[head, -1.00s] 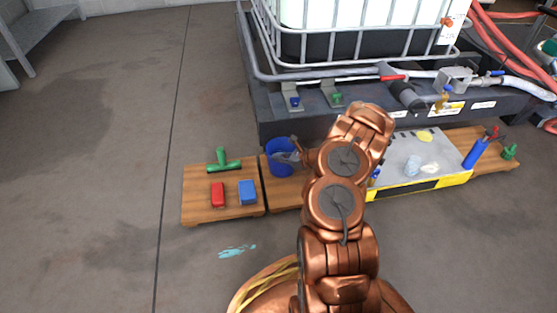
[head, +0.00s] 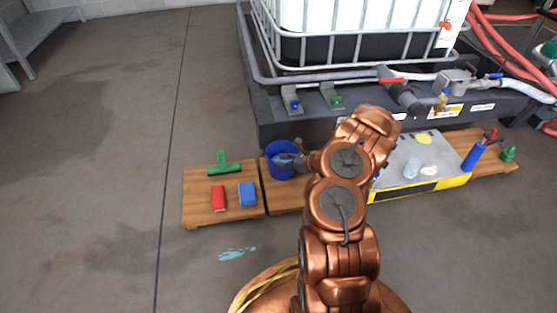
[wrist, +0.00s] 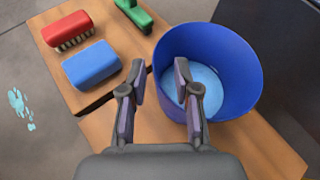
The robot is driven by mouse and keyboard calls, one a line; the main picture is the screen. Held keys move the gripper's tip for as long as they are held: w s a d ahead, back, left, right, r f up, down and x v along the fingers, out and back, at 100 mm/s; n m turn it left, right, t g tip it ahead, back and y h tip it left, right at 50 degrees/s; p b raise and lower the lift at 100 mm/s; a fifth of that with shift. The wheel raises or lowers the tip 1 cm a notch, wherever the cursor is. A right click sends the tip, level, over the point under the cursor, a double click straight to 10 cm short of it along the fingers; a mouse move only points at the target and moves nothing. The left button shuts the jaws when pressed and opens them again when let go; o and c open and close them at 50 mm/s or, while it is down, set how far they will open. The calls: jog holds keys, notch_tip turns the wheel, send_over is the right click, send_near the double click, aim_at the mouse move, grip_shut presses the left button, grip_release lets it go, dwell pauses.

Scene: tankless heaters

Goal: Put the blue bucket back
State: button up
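The blue bucket (head: 276,172) stands upright on the middle wooden board in the head view, just left of my arm. In the wrist view the bucket (wrist: 243,88) is at upper right, with something light blue at its bottom. My gripper (wrist: 158,82) is open, fingers apart. In that view the right finger overlaps the bucket's opening and the left finger is outside its left side, so the near-left wall lies between them. I cannot tell whether either finger touches it. In the head view my gripper (head: 299,156) is at the bucket's right side, partly hidden by my arm.
A dark pallet with a caged tank (head: 350,45) stands behind. A yellow-edged grey box (head: 415,165) is on the right. Open floor lies left.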

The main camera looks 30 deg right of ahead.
jog(key=p+v, duration=0.4)
jog(key=v, duration=0.6)
jog(key=w+a+r+n+g+y, duration=0.2)
jog(key=a+r+n+y, duration=0.15)
jog(key=a+r, duration=0.45)
jog(key=w+a+r+n+g+y, duration=0.1)
jog(key=w+a+r+n+y, duration=0.1)
jog(key=a+r+n, duration=0.6)
jog(key=s+a+r+n+g, duration=0.2)
jog(key=s+a+r+g, duration=0.15)
jog(key=a, duration=0.45)
jog(key=s+a+r+n+g, duration=0.3)
jog(key=a+r, duration=0.1)
jog(key=a, duration=0.5)
jog(key=s+a+r+n+g+h, duration=0.2)
jog(key=s+a+n, duration=0.15)
jog(key=s, duration=0.35)
jog(key=s+a+r+n+g+h, duration=0.2)
jog(key=s+a+r+n, duration=0.15)
jog(key=s, duration=0.35)
jog(key=s+d+n+h, duration=0.3)
jog(key=s+d, duration=0.1)
jog(key=s, duration=0.4)
jog(key=s+d+r+n+h, duration=0.1)
jog(key=s+d+n+h, duration=0.2)
jog(key=s, duration=0.5)
jog(key=shift+d+r+g+h, duration=0.15)
jog(key=shift+d+g+h, duration=0.3)
jog(key=shift+h, duration=0.2)
